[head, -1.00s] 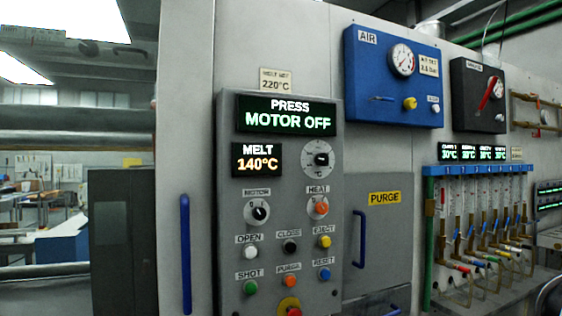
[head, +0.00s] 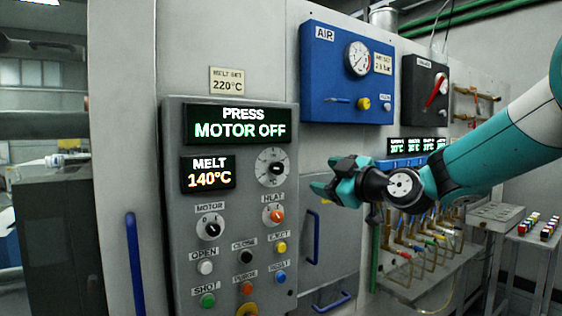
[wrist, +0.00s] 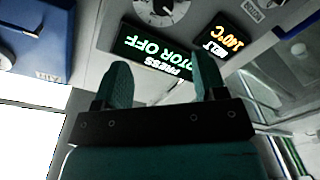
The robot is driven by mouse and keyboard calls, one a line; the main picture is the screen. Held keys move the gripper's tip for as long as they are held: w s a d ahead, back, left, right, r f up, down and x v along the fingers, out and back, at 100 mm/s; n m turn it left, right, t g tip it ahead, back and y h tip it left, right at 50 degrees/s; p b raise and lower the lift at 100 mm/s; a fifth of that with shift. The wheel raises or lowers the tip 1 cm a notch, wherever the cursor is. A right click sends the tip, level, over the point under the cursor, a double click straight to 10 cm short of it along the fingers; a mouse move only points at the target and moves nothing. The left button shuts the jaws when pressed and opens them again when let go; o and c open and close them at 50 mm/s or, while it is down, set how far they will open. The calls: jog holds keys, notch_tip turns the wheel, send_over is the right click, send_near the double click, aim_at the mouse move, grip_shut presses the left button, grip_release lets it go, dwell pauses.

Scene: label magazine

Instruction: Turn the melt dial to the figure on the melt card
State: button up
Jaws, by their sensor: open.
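The melt dial (head: 272,167) is a round grey-white dial with a black knob, on the grey press panel (head: 180,262), right of the melt display (head: 208,173), which reads 140°C. The melt card (head: 226,80) above the panel reads "MELT SET 220°C". My gripper (head: 322,189) is just right of the panel in the head view, open and empty, apart from the dial. In the wrist view its two fingers (wrist: 163,82) stand apart below the upside-down displays, and the dial (wrist: 161,8) is partly cut off at the top edge.
A display (head: 237,124) reads "PRESS MOTOR OFF". A blue air box (head: 340,105) hangs to the right, above a blue door handle (head: 313,237).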

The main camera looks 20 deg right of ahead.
aim_at(280, 169)
jog(key=p+x, duration=0.8)
jog(key=x, duration=0.7)
jog(key=shift+a+r+p, duration=0.15)
jog(key=shift+a+p, duration=0.1)
jog(key=shift+p, duration=0.15)
jog(key=shift+w+a+f, duration=0.2)
jog(key=shift+w+a, duration=0.05)
jog(key=shift+w, duration=0.4)
jog(key=c, duration=0.9)
